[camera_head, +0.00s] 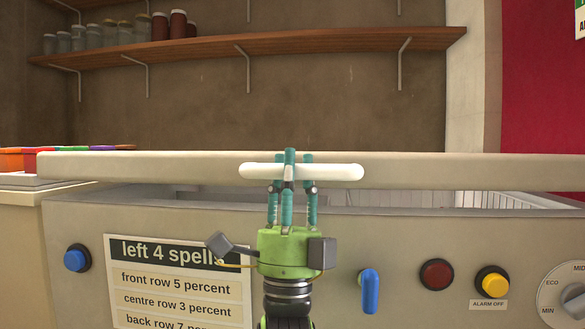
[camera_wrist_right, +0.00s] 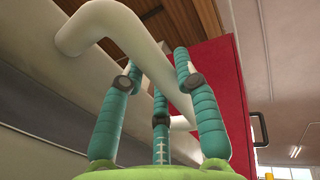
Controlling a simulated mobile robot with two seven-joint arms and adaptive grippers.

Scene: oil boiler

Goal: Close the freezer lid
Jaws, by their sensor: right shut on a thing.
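The freezer lid (camera_head: 440,170) is a pale slab that is partly open, with a narrow gap between its front edge and the freezer body (camera_head: 220,280). A white bar handle (camera_head: 340,172) runs along the lid's front; it also shows in the right wrist view (camera_wrist_right: 120,25). My right gripper (camera_head: 290,165), green with teal fingers, is shut on the handle near its middle. In the right wrist view its fingers (camera_wrist_right: 160,85) stand on both sides of the white bar. The fingertips are partly hidden behind the handle. My left gripper is not in view.
The freezer front carries a blue button (camera_head: 77,258), a blue lever (camera_head: 370,291), a red button (camera_head: 437,274), a yellow button (camera_head: 492,282) and a dial (camera_head: 568,297). A wooden shelf (camera_head: 330,42) with jars hangs on the wall behind. Coloured items (camera_head: 40,158) lie at far left.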

